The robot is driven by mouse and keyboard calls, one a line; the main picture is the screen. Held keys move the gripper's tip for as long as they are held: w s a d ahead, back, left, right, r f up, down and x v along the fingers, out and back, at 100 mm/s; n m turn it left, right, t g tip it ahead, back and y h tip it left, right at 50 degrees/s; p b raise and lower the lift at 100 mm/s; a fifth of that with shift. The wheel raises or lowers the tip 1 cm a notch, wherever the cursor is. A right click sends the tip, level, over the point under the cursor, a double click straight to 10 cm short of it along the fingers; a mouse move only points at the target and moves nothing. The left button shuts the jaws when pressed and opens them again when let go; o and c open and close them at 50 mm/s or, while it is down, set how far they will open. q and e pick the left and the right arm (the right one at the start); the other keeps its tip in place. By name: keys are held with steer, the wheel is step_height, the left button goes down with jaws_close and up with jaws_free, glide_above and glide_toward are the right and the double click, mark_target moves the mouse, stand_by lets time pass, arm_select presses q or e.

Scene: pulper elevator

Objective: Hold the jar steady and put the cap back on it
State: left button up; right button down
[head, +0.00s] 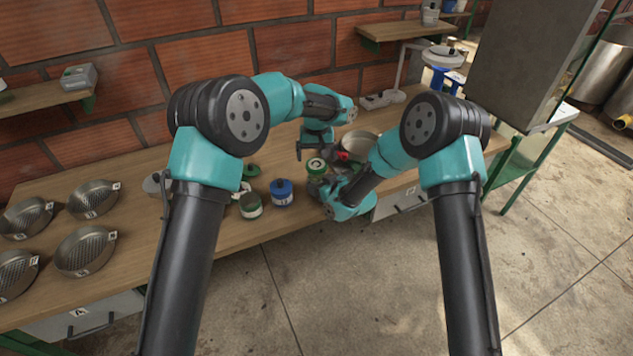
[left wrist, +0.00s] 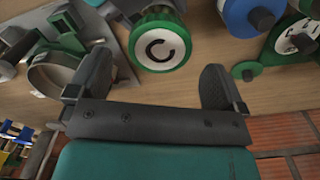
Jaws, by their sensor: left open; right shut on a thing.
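The green jar (head: 316,166) with a round white C label stands on the bench in front of my left gripper. It also shows in the left wrist view (left wrist: 162,45). My right gripper (head: 328,186) is shut on it at its side; the contact is partly hidden. My left gripper (head: 316,152) is open and empty, just behind and above the jar. In the left wrist view its two fingers (left wrist: 157,88) stand wide apart with bare bench between them. A green cap with a dark knob (left wrist: 247,70) lies on the bench beyond one finger.
A blue jar (head: 282,192) and a green-and-white jar (head: 251,206) stand left of my right gripper. A pale pan (head: 359,146) is to the right. Several perforated metal bowls (head: 85,250) sit at the bench's left. A brick wall (head: 190,62) stands behind.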

mark_target(316, 164)
arm_select(q)
steer(key=shift+r, duration=0.7)
steer(key=shift+c, duration=0.3)
steer(key=shift+r, duration=1.75)
steer(key=shift+f, duration=0.1)
steer(key=shift+f, duration=3.95)
steer(key=c, duration=0.9)
steer(key=o, duration=1)
steer(key=shift+c, duration=0.2)
